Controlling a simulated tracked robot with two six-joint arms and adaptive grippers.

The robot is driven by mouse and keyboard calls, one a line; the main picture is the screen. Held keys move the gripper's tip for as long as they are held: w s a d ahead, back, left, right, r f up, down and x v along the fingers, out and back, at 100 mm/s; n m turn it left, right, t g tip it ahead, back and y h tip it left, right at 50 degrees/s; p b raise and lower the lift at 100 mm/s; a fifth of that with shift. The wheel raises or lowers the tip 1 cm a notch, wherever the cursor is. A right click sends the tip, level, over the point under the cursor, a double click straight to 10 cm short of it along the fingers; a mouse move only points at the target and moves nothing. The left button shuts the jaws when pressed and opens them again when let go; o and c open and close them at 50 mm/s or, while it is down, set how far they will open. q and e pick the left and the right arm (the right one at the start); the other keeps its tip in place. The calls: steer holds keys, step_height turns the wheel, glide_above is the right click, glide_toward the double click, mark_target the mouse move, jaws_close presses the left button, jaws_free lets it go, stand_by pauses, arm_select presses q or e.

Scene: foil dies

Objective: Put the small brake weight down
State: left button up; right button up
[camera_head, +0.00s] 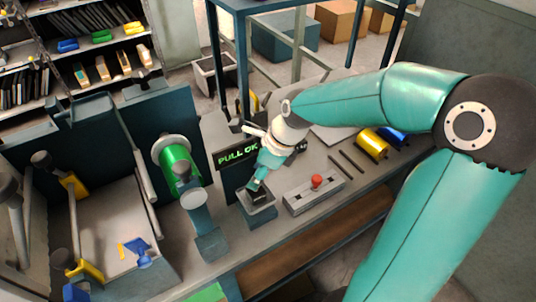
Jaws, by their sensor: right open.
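My right gripper (257,186) reaches down from the teal arm over a small square tray (262,216) on the bench. It is open, with its fingers pointing down into the tray. A small dark block (258,196), which looks like the small brake weight, sits at the tray, right at the fingertips. The fingers partly hide it, and I cannot tell whether they touch it. My left gripper is not in view.
Left of the tray stand a post (203,225) and a green foil roll (176,165). Behind is a "PULL OK" display (238,154). To the right are a control box with a red button (316,182), dark rods (350,160) and a yellow roll (372,145).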

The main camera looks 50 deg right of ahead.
steer(key=p+v, duration=0.1)
steer(key=v, duration=0.8)
steer(key=shift+r, duration=0.1)
